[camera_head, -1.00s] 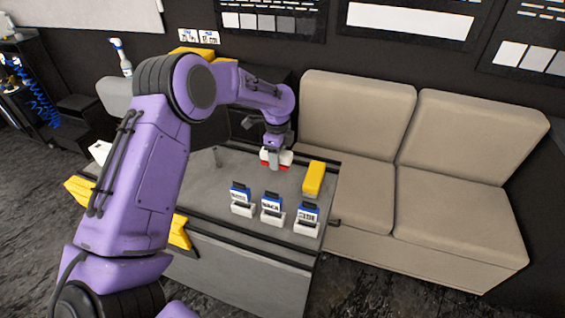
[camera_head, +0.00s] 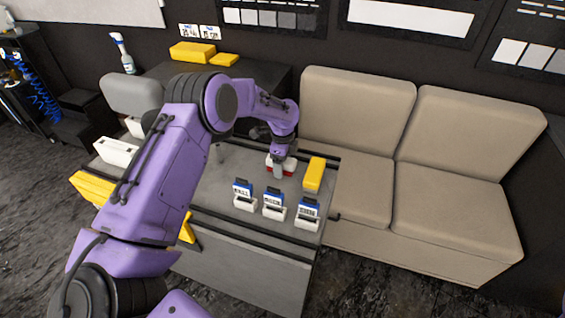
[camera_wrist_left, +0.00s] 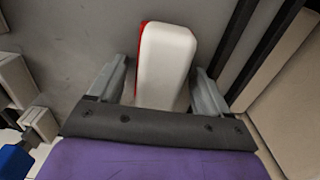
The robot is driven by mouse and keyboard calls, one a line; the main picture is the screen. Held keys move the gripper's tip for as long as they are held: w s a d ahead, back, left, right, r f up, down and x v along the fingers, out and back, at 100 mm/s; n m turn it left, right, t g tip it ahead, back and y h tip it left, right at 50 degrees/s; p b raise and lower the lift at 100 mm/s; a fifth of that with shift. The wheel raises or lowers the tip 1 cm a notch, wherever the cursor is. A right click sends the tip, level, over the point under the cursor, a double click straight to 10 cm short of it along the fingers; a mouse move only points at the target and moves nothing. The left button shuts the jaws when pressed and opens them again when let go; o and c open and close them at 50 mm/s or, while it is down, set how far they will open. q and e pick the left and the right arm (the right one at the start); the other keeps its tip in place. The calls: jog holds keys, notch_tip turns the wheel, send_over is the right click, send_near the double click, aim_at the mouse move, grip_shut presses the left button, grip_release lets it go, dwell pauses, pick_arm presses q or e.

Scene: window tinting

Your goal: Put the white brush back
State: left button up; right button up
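The white brush (camera_head: 288,163), a white block with a red edge, is at the table top (camera_head: 235,163), left of a yellow block. My left gripper (camera_head: 279,172) points down at it, its finger hiding part of the brush. In the left wrist view, the white brush (camera_wrist_left: 166,62) lies between the two fingers of the left gripper (camera_wrist_left: 160,78). The fingers are wide apart, with a narrow gap showing on the left side; contact on the right is hard to tell. My right gripper is not in view.
A yellow block (camera_head: 314,175) stands close to the right of the brush. Several blue-and-white labelled items (camera_head: 273,204) stand in a row along the front. A beige sofa (camera_head: 410,170) borders the table's right side. White boxes (camera_head: 116,151) lie at the left.

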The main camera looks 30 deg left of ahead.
pick_arm(q)
jog(key=shift+r, duration=0.25)
notch_tip(320, 180, up, 12)
jog(key=b, duration=0.2)
jog(key=shift+f+b, duration=0.25)
jog(key=shift+b, duration=0.15)
jog(key=shift+r, duration=0.3)
